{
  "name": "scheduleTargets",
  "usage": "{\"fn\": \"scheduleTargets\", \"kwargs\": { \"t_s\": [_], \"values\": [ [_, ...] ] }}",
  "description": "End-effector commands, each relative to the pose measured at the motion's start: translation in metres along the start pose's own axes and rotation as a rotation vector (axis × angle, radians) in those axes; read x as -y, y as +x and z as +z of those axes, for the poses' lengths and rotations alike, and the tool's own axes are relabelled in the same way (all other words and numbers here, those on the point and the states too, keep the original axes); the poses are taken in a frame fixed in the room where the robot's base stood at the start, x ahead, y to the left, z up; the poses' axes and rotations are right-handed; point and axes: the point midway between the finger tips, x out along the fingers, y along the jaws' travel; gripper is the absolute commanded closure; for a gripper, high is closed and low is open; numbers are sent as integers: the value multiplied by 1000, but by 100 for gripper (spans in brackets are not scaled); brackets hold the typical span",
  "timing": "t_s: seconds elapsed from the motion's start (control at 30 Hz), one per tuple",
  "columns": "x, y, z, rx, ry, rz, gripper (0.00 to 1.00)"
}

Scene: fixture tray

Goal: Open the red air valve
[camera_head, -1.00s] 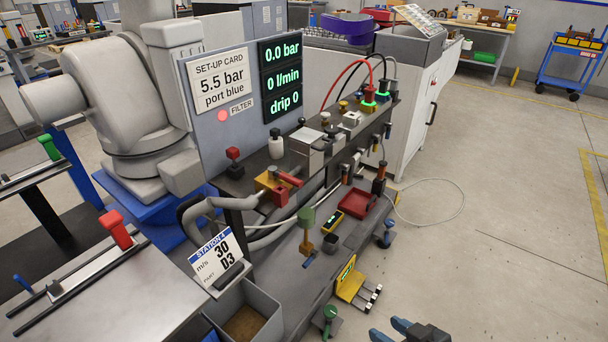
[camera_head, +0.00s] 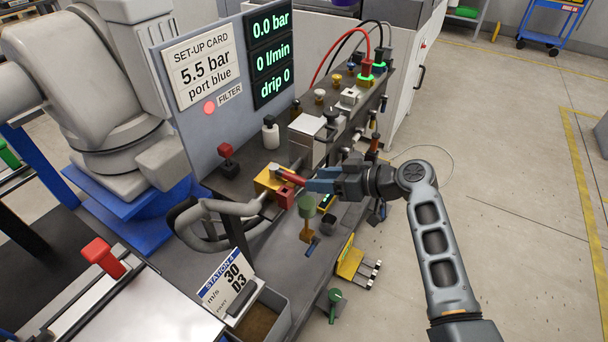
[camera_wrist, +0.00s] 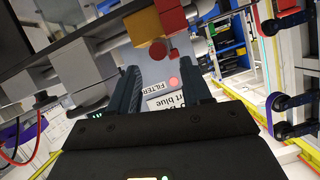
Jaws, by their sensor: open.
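The red air valve shows as a red lever (camera_head: 290,177) on a yellow block (camera_head: 266,180) with a red block (camera_head: 285,195) beside it, on the bench below the set-up panel. My gripper (camera_head: 312,180) is at the right end of the lever, its blue fingers pointing left at it. Whether they touch the lever is unclear. In the wrist view, the two dark fingers are apart with an open gap (camera_wrist: 160,70). Yellow (camera_wrist: 145,25) and red (camera_wrist: 172,17) blocks show beyond the fingertips.
The panel (camera_head: 208,120) reads 0.0 bar, 0 l/min and drip 0, with a lit red filter lamp. A red knob (camera_head: 226,150) and a white bottle (camera_head: 271,134) stand behind the valve. A grey hose (camera_head: 200,212) runs in front, left. A green-topped post (camera_head: 306,206) stands close below my gripper.

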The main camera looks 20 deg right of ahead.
Motion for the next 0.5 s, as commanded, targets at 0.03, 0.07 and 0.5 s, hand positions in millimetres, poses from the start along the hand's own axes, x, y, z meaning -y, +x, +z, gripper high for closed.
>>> {"fn": "scheduleTargets", "kwargs": {
  "t_s": [0.03,0.07,0.5],
  "values": [
    [1,9,-2,1,1,-3,52],
    [1,14,-2,1,1,-3,52],
    [0,49,0,1,1,1,52]
  ]
}}
